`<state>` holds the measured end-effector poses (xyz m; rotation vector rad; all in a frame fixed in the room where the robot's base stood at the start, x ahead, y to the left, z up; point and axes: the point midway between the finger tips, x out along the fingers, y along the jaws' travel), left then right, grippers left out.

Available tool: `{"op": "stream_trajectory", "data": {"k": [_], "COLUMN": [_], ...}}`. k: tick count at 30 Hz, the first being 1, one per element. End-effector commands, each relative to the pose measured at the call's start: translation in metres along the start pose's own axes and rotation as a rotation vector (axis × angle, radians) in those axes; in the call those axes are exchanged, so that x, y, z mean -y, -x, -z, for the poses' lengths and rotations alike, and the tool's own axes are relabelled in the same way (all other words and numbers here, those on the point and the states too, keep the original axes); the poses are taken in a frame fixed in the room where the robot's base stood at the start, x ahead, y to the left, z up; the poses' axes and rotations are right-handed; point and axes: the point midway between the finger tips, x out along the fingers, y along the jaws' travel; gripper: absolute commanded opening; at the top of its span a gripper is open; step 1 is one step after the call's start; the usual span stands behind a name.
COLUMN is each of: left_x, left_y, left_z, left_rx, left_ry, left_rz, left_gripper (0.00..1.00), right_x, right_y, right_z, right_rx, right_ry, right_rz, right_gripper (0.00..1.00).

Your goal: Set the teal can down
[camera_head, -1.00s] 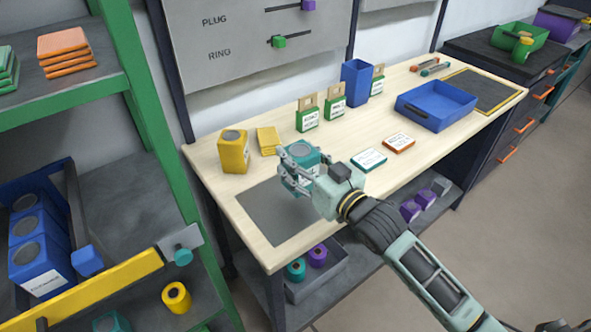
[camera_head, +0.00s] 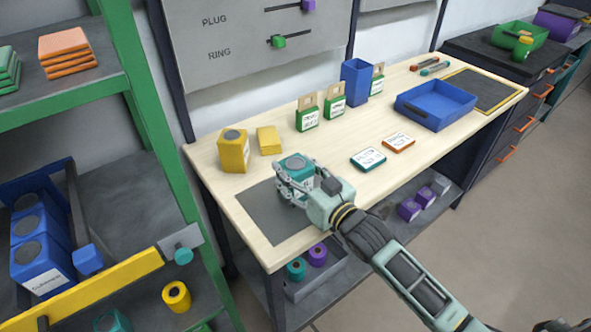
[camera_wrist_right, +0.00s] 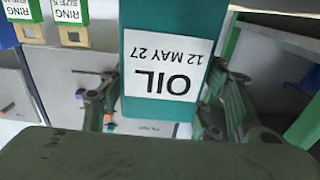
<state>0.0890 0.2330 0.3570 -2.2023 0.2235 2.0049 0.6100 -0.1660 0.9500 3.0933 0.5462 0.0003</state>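The teal can (camera_head: 295,163) has a grey round top and is upright at the right edge of the dark grey mat (camera_head: 262,222) on the bench. My right gripper (camera_head: 291,184) is around the can, with its fingers closed on the sides. In the right wrist view the can (camera_wrist_right: 165,20) fills the middle, its white label reading OIL, 12 MAY 27, upside down. The fingers (camera_wrist_right: 155,110) show on both sides of it. The can's base is hidden, so I cannot tell whether it touches the mat. My left gripper is not in view.
A yellow can (camera_head: 233,151) and a yellow block (camera_head: 269,140) stand behind the mat. Green labelled packs (camera_head: 307,117), a blue bin (camera_head: 355,82), a blue tray (camera_head: 436,107) and two flat cards (camera_head: 368,159) are farther along. The mat's left and front parts are clear.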

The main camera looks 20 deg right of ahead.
Motion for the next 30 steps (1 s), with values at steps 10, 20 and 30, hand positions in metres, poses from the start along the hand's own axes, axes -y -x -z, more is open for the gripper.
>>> {"op": "stream_trajectory", "data": {"k": [10,20,30], "left_x": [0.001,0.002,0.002], "left_y": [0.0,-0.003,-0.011], "left_z": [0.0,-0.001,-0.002], "left_rx": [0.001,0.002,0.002], "left_ry": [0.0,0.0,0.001], "left_rz": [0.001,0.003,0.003], "left_gripper": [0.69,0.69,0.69], "right_x": [0.0,0.0,0.0], "right_y": [0.0,0.024,0.089], "right_z": [0.0,0.0,0.0], "right_rx": [0.001,0.003,0.004], "right_ry": [0.0,-0.001,-0.001], "right_rz": [0.0,0.0,0.0], "right_gripper": [0.71,0.71,0.71]}}
